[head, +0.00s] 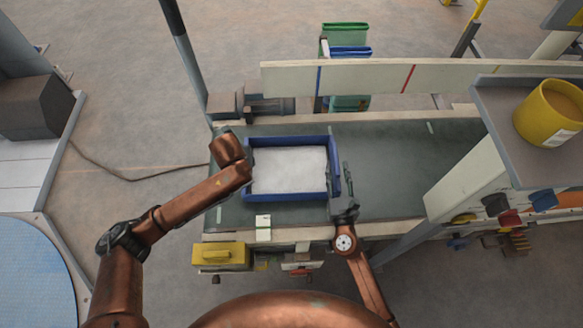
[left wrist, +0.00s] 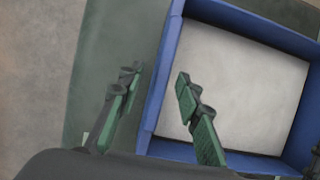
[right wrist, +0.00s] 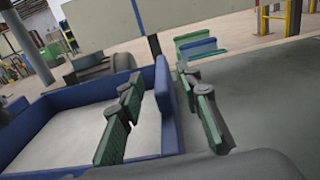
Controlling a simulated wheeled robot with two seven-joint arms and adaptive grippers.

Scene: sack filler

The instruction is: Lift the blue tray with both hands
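The blue tray (head: 290,140) holds a flat white filling and lies on the grey-green conveyor. My right gripper (head: 343,188) is at the tray's right wall. In the right wrist view its two fingers (right wrist: 162,84) are apart, one on each side of the blue wall (right wrist: 166,108), with gaps showing. My left gripper is at the tray's left side; the arm mostly hides it in the head view. In the left wrist view its fingers (left wrist: 159,76) are apart, one over the conveyor and one over the tray's inside, with the left wall (left wrist: 154,112) between them. Contact is not clear.
The conveyor (head: 400,150) is clear right of the tray. A pale rail (head: 370,77) runs behind it. A yellow bucket (head: 548,112) stands on a grey shelf at right. Green and blue bins (head: 346,37) stand behind. A yellow box (head: 220,255) sits at the front edge.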

